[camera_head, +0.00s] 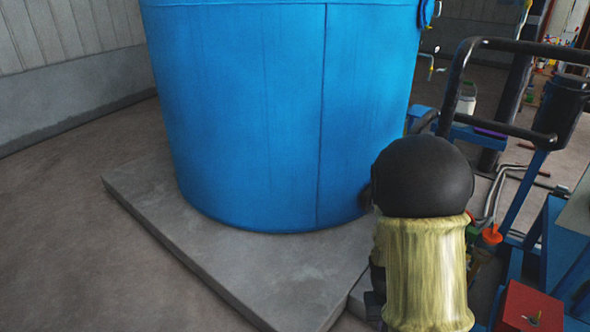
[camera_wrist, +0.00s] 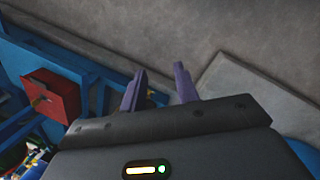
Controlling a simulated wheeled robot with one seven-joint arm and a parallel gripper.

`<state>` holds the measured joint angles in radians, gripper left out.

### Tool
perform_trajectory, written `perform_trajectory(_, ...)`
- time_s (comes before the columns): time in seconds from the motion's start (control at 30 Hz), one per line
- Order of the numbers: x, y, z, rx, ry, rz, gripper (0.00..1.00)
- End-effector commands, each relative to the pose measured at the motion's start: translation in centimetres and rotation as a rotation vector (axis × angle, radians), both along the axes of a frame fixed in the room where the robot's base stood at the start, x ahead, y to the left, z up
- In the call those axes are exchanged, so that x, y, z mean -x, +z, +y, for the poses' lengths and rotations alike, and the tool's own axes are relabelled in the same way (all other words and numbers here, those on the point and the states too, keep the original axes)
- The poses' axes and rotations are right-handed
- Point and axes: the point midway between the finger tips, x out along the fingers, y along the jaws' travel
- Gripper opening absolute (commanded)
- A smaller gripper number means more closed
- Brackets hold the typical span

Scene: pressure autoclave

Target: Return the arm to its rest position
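My gripper (camera_wrist: 160,80) shows in the wrist view with its two purple fingers apart and nothing between them. Beyond the fingers are grey floor and a concrete slab's edge. In the head view my arm, with a black rounded joint and a yellowish sleeve, stands at the lower right in front of the blue tank (camera_head: 260,110). The gripper itself cannot be made out in the head view.
The tank stands on a concrete slab (camera_head: 225,265). Blue framework, a black rail (camera_head: 500,128) and a red box (camera_head: 532,308) crowd the right side. The red box also shows in the wrist view (camera_wrist: 52,93). Open floor (camera_head: 75,240) lies at left.

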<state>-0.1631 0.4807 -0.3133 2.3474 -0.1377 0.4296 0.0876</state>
Motion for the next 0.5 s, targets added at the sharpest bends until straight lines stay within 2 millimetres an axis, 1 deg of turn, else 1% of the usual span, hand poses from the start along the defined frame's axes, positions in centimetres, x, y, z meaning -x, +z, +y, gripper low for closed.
perform_trajectory(0.03,0.1,1.2,0.8,-0.03,0.005,-0.038,0.31)
perform_trajectory(0.2,0.9,4.7,3.5,-0.109,0.033,-0.151,0.31)
perform_trajectory(0.3,1.4,6.3,4.7,-0.138,0.051,-0.204,0.31)
perform_trajectory(0.5,2.4,8.7,6.2,-0.17,0.082,-0.288,0.31)
